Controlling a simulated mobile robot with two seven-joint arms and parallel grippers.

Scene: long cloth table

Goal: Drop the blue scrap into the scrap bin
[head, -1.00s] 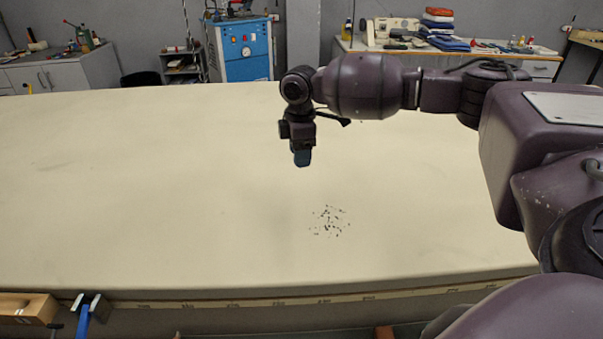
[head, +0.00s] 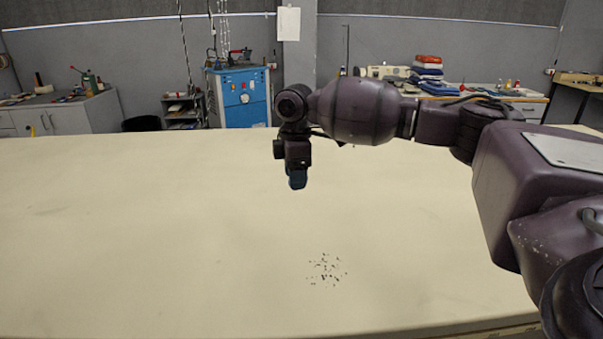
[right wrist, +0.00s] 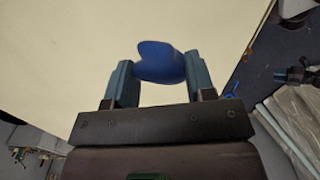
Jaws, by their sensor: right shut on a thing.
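My right gripper (head: 298,180) is in the middle of the head view, pointing down, above the cloth table (head: 130,230). In the right wrist view its two fingers (right wrist: 160,80) are shut on the blue scrap (right wrist: 160,62), which is held between them and sticks out past the tips. In the head view the scrap is hard to tell from the bluish fingertips. My left gripper is not in view. No scrap bin can be made out in either view.
Small dark bits (head: 326,269) lie scattered on the table in front of the gripper. The rest of the tabletop is bare. A blue machine (head: 245,97), a grey cabinet (head: 65,118) and a bench with folded cloth (head: 428,72) stand beyond the far edge.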

